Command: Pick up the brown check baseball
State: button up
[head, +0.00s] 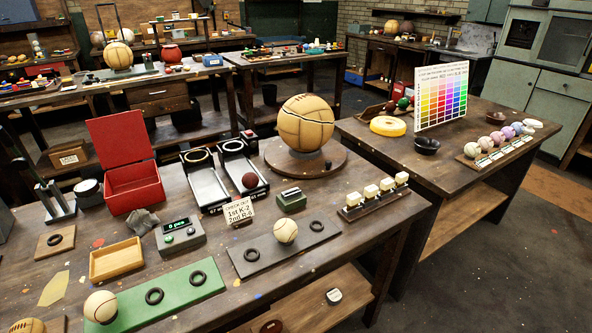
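A tan-brown ball (26,326) with dark lines is cut off by the bottom left edge. A cream ball (100,306) with a dark seam sits at the left end of a green board (200,272). A similar cream ball (286,230) with dark seams sits on a dark board (248,262) between two black rings. I cannot tell for sure which of these is the brown check baseball. A small dark red ball (250,181) rests at a black-framed track. My gripper is not in view.
An open red box (133,188), wooden tray (117,259), green-lit display unit (180,238) and "CHECK OUT" sign (239,211) crowd the table. A large tan ball (306,123) stands on a round base behind. Dark upright metal pieces (52,200) stand at left.

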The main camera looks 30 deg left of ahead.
aim_at(250, 180)
jog(key=z, duration=0.05)
jog(key=i, duration=0.7)
jog(key=u, duration=0.9)
jog(key=i, duration=0.55)
jog(key=u, duration=0.65)
